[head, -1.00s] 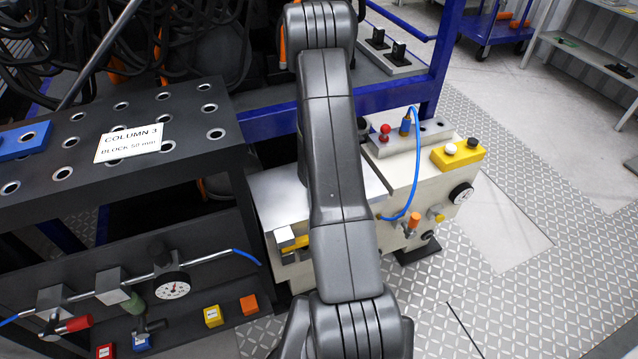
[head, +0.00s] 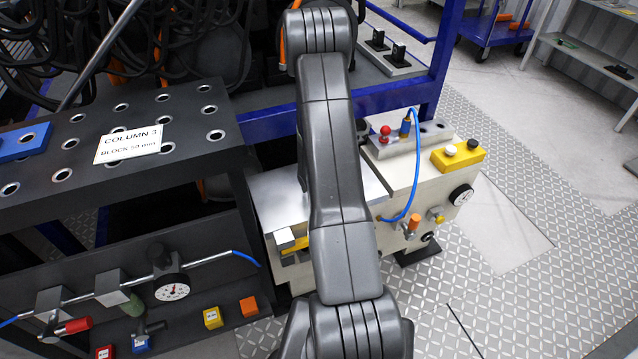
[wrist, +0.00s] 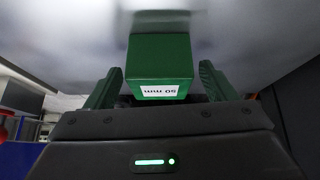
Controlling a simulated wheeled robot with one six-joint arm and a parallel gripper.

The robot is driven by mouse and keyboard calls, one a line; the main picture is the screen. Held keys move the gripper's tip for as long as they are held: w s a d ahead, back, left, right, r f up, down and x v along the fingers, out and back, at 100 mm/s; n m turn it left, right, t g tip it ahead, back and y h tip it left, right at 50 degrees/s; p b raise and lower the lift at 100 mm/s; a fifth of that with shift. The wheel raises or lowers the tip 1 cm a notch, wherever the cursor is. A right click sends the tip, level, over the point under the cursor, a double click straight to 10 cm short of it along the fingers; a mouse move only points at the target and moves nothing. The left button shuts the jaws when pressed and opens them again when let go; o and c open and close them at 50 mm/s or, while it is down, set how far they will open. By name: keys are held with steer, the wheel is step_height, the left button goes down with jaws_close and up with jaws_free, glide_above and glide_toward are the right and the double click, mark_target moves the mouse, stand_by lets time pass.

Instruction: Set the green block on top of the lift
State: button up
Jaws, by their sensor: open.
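The green block (wrist: 160,65) with a white "50 mm" label shows in the wrist view. It is against a smooth grey metal surface, which bears its faint reflection. My gripper (wrist: 157,85) is open, with one green finger on each side of the block; a narrow gap shows at each side. In the head view the lift (head: 397,180) is a cream machine with a bare metal top plate (head: 275,200). My arm covers the middle of that plate and hides the block and my gripper there.
A dark perforated bench (head: 190,95) with a "COLUMN 3, BLOCK 50 mm" card (head: 130,144) stands left of the lift. A blue hose (head: 415,170) and a yellow button box (head: 458,155) are on the lift's right side. Patterned floor lies open at right.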

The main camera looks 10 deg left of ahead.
steer(key=p+v, duration=0.1)
steer(key=v, duration=1)
steer(key=shift+r, duration=0.35)
